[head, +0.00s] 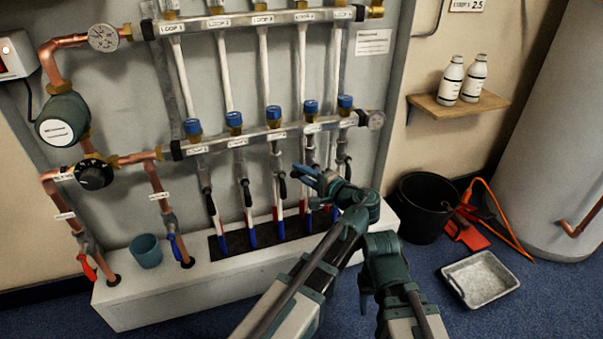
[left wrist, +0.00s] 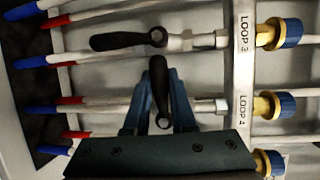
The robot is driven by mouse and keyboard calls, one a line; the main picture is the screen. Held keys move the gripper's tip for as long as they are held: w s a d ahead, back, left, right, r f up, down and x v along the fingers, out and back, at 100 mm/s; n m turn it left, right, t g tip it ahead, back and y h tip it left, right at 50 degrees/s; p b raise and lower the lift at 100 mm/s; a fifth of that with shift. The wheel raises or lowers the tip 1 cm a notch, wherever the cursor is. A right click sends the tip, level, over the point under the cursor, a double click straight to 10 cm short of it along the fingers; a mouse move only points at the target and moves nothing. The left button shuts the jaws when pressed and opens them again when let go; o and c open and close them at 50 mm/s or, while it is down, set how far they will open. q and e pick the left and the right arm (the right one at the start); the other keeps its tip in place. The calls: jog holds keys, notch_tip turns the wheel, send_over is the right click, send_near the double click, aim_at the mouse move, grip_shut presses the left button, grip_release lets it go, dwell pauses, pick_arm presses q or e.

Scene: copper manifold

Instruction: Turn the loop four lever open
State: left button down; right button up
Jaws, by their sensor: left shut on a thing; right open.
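The loop four lever (left wrist: 158,82) is a black handle on the valve of the pipe labelled LOOP 4. In the left wrist view it stands crosswise to its pipe. My left gripper (head: 304,174) is shut on this lever, with its blue-green fingers on either side of it in the left wrist view (left wrist: 155,100). In the head view the gripper mostly hides the lever. My right gripper (head: 365,292) is open and low at the right of my left arm, away from the manifold; its fingertips show poorly.
The loop three lever (left wrist: 118,40) lies along its pipe close beside my left gripper. The lower manifold bar (head: 262,136) runs above the levers. A black bucket (head: 423,222), red dustpan (head: 466,232) and grey tray (head: 481,279) stand on the floor at right.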

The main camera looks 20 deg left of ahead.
pick_arm(q)
jog(key=shift+f, duration=0.1)
jog(key=shift+f+n+h+p, duration=0.45)
jog(key=shift+n+h, duration=0.25)
jog(key=shift+n, duration=0.3)
jog(key=shift+w+d+f+n+t+h, duration=0.55)
jog(key=shift+n+h, duration=0.55)
jog(key=shift+n, duration=0.65)
jog(key=shift+w+d+f+n+t+h, duration=0.4)
jog(key=shift+d+f+n+h, duration=0.3)
jog(key=shift+n+h, duration=0.7)
jog(key=shift+w+d+f+n+t+h, duration=0.3)
jog(key=shift+d+f+n+t+h, duration=0.4)
jog(key=shift+n, duration=1.35)
jog(key=shift+r, duration=0.15)
jog(key=c, duration=0.8)
grip_release()
jog(key=shift+o, duration=0.2)
jog(key=shift+w, duration=0.1)
